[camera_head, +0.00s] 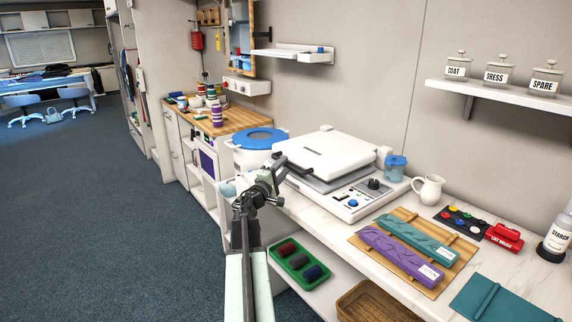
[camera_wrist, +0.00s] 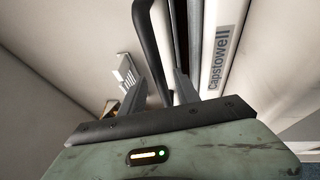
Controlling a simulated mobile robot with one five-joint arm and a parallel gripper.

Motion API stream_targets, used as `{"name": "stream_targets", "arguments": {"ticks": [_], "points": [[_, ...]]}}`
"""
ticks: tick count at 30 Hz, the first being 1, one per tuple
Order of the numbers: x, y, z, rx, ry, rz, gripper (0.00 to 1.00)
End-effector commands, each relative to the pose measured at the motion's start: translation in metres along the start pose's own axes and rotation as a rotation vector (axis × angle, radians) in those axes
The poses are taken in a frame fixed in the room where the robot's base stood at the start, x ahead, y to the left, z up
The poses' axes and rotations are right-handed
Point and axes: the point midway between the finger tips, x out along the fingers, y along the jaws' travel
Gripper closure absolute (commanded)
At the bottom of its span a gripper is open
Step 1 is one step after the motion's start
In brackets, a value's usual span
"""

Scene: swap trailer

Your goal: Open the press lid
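The press (camera_head: 350,200) stands on the white counter in the head view. Its white lid (camera_head: 325,152) lies low and nearly flat over a grey plate. A dark handle (camera_head: 281,161) sticks out at the lid's left front corner. My gripper (camera_head: 272,176) is at this handle. In the wrist view the dark handle bar (camera_wrist: 154,45) runs down between the fingers of my gripper (camera_wrist: 170,95). The fingers stand apart on either side of it, and no firm grip shows. The white lid edge with a "capstowell" label (camera_wrist: 218,60) is just right of the handle.
A white tub with a blue lid (camera_head: 260,138) stands left of the press. A wooden board (camera_head: 452,262) bears purple and teal pieces. A green tray (camera_head: 295,283) sits on the lower shelf. Open floor lies left.

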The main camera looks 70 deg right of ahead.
Motion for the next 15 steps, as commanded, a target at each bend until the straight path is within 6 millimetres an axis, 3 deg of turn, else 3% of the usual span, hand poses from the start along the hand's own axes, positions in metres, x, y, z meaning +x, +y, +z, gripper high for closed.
{"name": "stream_targets", "arguments": {"ticks": [3, 11, 15], "points": [[0.021, 0.001, -0.001, 0.0, 0.0, 0.0, 0.62], [0.024, 0.0, 0.0, 0.001, 0.001, 0.0, 0.62], [0.024, 0.0, 0.0, 0.001, 0.001, 0.0, 0.95]]}}
